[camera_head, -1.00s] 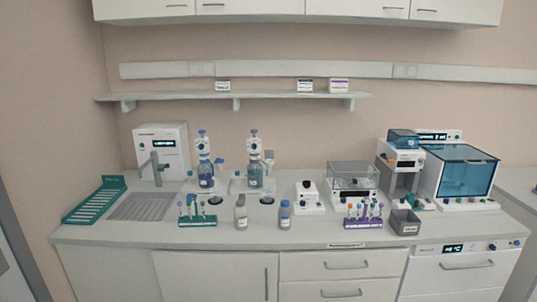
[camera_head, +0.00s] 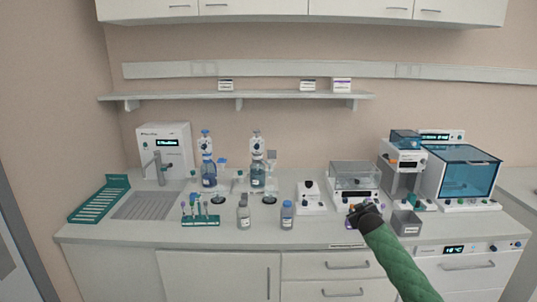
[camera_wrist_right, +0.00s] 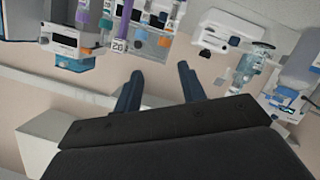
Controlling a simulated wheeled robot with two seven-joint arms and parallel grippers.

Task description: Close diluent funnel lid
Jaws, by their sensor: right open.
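Two bottle stations stand side by side left of the middle of the counter. One has a blue-topped bottle (camera_head: 208,174) with a small blue funnel part (camera_head: 222,164) beside it. The other has a grey-topped bottle (camera_head: 257,174) with a pale, raised flap-like part (camera_head: 271,158) beside it. Their labels are too small to read, so I cannot tell which is the diluent funnel. My right gripper (camera_head: 364,211) is over the counter's right half, well right of both stations. In the wrist view its fingers (camera_wrist_right: 160,88) are apart and empty. My left gripper is not seen.
A clear-lidded device (camera_head: 354,180) and a small white device (camera_head: 311,197) stand between the stations and my right arm. Two bottles (camera_head: 243,213) (camera_head: 287,214) and a green tube rack (camera_head: 200,221) line the front. A grey bin (camera_head: 406,223) is at right.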

